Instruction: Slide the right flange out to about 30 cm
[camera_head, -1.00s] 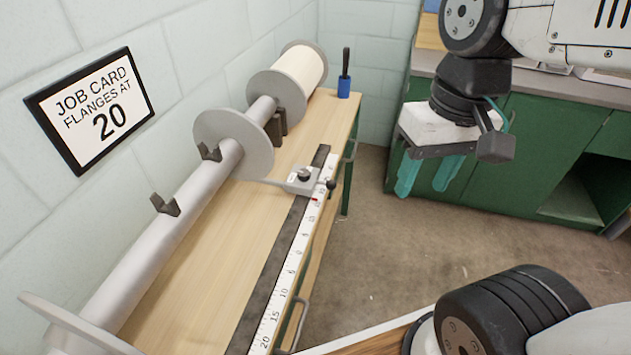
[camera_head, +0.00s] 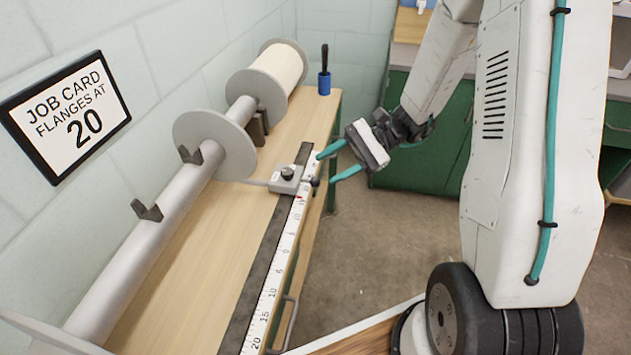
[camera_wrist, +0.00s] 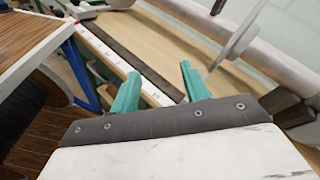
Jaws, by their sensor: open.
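The right flange (camera_head: 214,146) is a grey disc on the long pale beam tube, the farther of the two flanges. A thin arm runs from its edge to a grey sliding block (camera_head: 285,179) with a dark knob, on the rail beside the white scale (camera_head: 270,288). A red mark shows at the scale by the block, its exact reading too small to tell. My gripper (camera_head: 328,167) is open and empty, its teal fingers just right of the block, apart from the flange. The wrist view shows the fingers (camera_wrist: 158,92) spread over the scale, with a disc edge (camera_wrist: 238,36) beyond.
The near flange (camera_head: 45,330) is at the lower left. A job card (camera_head: 68,117) on the wall reads flanges at 20. Dark hooks (camera_head: 147,211) stand by the tube.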

